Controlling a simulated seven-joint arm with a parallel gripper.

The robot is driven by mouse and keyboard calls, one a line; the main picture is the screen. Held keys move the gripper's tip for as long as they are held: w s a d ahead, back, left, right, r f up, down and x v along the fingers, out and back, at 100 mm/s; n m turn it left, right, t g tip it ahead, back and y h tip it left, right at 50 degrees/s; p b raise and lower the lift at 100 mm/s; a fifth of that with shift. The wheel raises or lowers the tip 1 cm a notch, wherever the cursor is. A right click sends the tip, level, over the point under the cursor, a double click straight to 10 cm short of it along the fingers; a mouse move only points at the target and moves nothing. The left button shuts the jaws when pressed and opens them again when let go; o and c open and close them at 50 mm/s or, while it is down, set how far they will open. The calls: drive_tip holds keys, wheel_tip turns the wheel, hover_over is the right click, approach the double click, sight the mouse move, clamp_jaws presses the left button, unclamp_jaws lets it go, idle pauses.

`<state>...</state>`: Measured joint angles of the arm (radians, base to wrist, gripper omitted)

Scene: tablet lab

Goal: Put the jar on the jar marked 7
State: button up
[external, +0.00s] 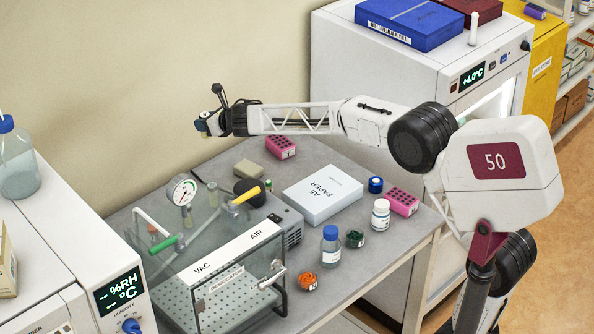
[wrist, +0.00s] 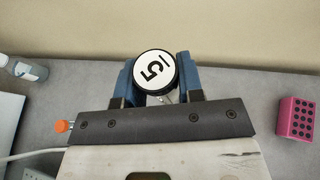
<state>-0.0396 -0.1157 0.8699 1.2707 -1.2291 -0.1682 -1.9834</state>
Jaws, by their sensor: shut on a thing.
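My gripper (external: 209,119) is raised above the back of the grey table, near the wall. In the wrist view its blue fingers (wrist: 156,80) are shut on a round jar; its black-rimmed white lid (wrist: 155,70) reads an underlined 5. The jar's body is mostly hidden below the lid. Small jars stand on the table: an orange one (external: 306,282), a dark green one (external: 355,239) and a blue one (external: 376,185). I cannot read a 7 on any of them.
A glass vacuum chamber (external: 240,250) with a gauge (external: 183,190) fills the table's left front. A paper pack (external: 322,194) lies mid-table. A blue-capped bottle (external: 330,247), a white bottle (external: 380,215) and pink racks (external: 280,147) (external: 402,201) stand around it.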

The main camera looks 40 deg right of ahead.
drive_tip(key=s+a+r+n+g+y, duration=0.1)
drive_tip(key=s+a+n+g+y, duration=0.3)
drive_tip(key=a, duration=0.4)
drive_tip(key=s+a+n+g+y, duration=0.2)
drive_tip(key=s+a+n+y, duration=0.25)
drive_tip(key=a, duration=0.35)
drive_tip(key=shift+w+d+f, duration=0.1)
drive_tip(key=shift+w+f, duration=0.05)
drive_tip(key=shift+f, duration=0.6)
drive_tip(key=shift+w+d+f, duration=0.1)
drive_tip(key=shift+w+f, duration=0.1)
drive_tip(key=shift+f, duration=0.6)
drive_tip(key=shift+w+d+f, duration=0.1)
drive_tip(key=shift+w+f, duration=0.05)
drive_tip(key=shift+f, duration=0.6)
drive_tip(key=shift+f, duration=3.15)
drive_tip(key=shift+f, duration=0.1)
drive_tip(key=shift+f, duration=1.75)
drive_tip(key=shift+f, duration=0.15)
